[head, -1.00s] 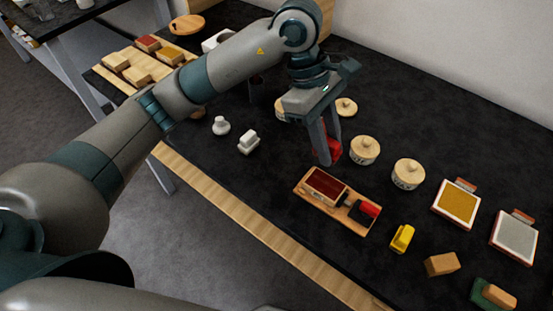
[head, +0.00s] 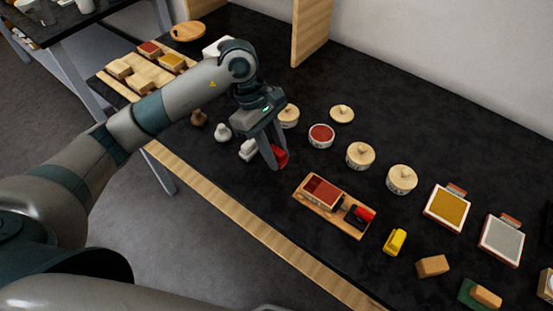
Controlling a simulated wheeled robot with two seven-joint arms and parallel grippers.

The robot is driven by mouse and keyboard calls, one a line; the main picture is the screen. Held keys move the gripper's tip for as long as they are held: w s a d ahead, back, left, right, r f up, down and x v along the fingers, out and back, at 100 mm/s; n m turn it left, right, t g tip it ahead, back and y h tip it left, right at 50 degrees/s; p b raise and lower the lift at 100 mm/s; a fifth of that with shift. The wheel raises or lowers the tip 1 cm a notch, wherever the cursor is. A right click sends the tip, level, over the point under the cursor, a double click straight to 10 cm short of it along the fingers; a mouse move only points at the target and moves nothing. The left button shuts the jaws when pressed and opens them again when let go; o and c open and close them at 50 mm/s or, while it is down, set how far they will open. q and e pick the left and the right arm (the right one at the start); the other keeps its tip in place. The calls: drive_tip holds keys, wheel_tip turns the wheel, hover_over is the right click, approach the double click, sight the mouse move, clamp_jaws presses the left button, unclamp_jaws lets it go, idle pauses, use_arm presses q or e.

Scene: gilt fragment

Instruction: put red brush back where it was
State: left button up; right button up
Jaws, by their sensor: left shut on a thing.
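My left gripper (head: 275,164) is shut on a red thing, which looks like the red brush (head: 281,155), and holds it close over the black table. The fingers hide part of it, and I cannot tell whether it touches the table. The tray carries a dark red pad (head: 322,190) and a black and red piece (head: 359,215). My right gripper is not in view.
Lidded jars (head: 360,155) stand in a row behind the tray, with a loose lid (head: 342,114) at the back. A yellow piece (head: 395,242), a tan block (head: 432,266) and framed pads (head: 447,207) are at right. A wooden panel (head: 311,32) stands at the back.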

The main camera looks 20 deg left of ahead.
use_arm(q)
drive_tip(key=shift+f+p, duration=0.35)
drive_tip(key=shift+f, duration=0.1)
drive_tip(key=shift+f+p, duration=0.5)
drive_tip(key=shift+f, duration=1.15)
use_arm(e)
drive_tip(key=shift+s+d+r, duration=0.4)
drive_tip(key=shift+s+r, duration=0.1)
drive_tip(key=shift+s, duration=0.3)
use_arm(q)
drive_tip(key=o, duration=1)
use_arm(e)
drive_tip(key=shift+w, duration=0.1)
